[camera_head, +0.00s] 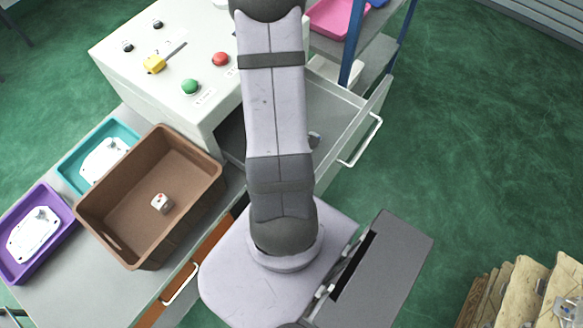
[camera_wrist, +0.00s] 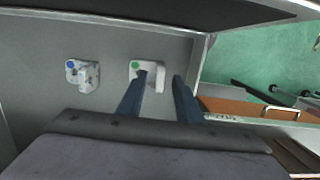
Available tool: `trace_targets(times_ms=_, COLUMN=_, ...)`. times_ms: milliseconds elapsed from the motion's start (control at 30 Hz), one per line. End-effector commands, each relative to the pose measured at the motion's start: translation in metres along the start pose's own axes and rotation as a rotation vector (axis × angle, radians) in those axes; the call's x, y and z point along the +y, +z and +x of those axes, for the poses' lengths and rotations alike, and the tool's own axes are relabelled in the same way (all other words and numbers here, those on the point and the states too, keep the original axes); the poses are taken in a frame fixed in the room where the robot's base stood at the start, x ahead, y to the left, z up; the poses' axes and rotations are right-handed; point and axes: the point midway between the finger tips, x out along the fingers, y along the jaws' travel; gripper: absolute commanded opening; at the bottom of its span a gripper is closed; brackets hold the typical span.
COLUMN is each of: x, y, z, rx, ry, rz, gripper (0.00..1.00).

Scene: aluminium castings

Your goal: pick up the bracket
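In the wrist view two pale metal castings lie on the grey floor of an open drawer (camera_wrist: 30,85). One casting (camera_wrist: 82,76) has a blue dot and a raised knobbly part. The other casting (camera_wrist: 152,66) has a green dot and a smoother block shape. I cannot tell for sure which is the bracket. My gripper (camera_wrist: 161,78) is open, its two dark blue fingers apart. The left finger overlaps the green-dotted casting in the picture and hides part of it. Contact cannot be told. In the head view my arm hides the gripper and much of the drawer (camera_head: 352,122).
A brown bin (camera_head: 112,226) holds a small pale part (camera_head: 162,203). Teal (camera_head: 66,174) and purple (camera_head: 15,270) trays hold flat white castings. A white control box (camera_head: 130,70) with buttons stands behind. Drawer walls enclose the castings.

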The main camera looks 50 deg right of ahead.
Motion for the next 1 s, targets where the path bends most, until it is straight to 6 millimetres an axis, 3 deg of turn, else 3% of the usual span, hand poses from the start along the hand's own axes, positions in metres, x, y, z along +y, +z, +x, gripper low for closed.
trace_targets(times_ms=133, x=0.000, y=0.000, z=0.018, rx=-0.001, ry=0.000, rz=0.000, gripper=0.32)
trace_targets(times_ms=467, x=0.001, y=0.000, z=0.021, rx=0.001, ry=0.001, rz=0.001, gripper=0.32)
trace_targets(times_ms=600, x=0.001, y=0.000, z=0.021, rx=0.001, ry=0.001, rz=0.001, gripper=0.00)
trace_targets(times_ms=1000, x=0.001, y=0.000, z=0.018, rx=0.001, ry=0.002, rz=0.001, gripper=0.00)
